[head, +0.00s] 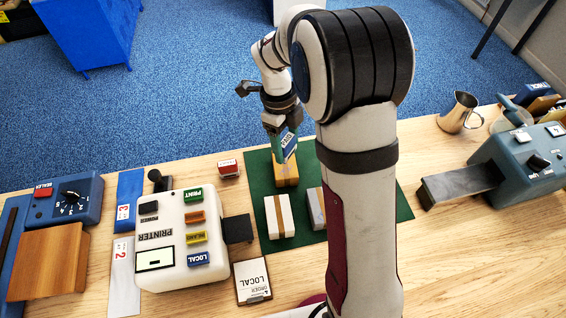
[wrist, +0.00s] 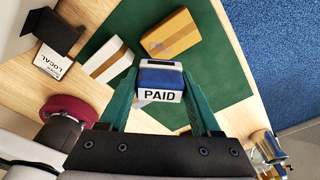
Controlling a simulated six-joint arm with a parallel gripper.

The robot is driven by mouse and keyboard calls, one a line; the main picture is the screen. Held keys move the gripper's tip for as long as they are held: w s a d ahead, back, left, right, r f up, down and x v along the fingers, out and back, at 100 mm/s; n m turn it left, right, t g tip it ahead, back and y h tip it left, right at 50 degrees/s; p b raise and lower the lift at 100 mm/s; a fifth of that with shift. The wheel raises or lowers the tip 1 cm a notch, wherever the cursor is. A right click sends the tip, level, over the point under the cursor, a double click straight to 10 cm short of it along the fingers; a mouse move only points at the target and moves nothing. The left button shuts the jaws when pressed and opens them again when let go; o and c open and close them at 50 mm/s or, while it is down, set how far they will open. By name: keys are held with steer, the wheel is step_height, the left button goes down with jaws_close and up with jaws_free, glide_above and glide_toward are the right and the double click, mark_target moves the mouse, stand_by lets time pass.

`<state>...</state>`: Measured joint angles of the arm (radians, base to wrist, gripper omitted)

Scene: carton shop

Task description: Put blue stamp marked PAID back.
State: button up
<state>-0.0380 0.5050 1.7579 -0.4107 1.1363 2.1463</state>
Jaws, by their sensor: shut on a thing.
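The blue stamp marked PAID (wrist: 160,82) is between the green fingers of my gripper (wrist: 163,100) in the wrist view, its white PAID label facing the camera. In the head view my gripper (head: 279,140) holds the stamp (head: 288,146) above the green mat (head: 256,178), over a brown carton (head: 286,178). In the wrist view this carton (wrist: 172,36) lies beyond the stamp and has a faint blue mark on top. I cannot tell from the pictures how high the stamp is above it.
A red-topped stamp (head: 228,169) stands left of the mat. The printer (head: 178,255) and sealer (head: 62,200) are at left. A blue-grey machine (head: 522,165) and metal jug (head: 459,112) are at right.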

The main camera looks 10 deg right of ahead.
steer(key=w+a+f+n, duration=0.1)
steer(key=a+f+n, duration=0.1)
steer(key=a+n, duration=0.4)
steer(key=w+a+f+n+t, duration=0.1)
steer(key=w+a+f+n, duration=0.1)
steer(key=a+n, duration=0.4)
steer(key=w+a+f+n+t, duration=0.1)
steer(key=a+f+n, duration=0.2)
steer(key=a+n, duration=0.3)
steer(key=shift+w+a+f, duration=0.15)
steer(key=shift+w+a, duration=0.05)
steer(key=shift+a, duration=1.1)
steer(key=shift+w+a+f, duration=0.1)
steer(key=shift+w+a, duration=0.05)
steer(key=shift+a, duration=1.15)
step_height(320, 180, down, 4)
steer(key=o, duration=1)
steer(key=shift+f, duration=0.1)
steer(key=shift+o, duration=0.2)
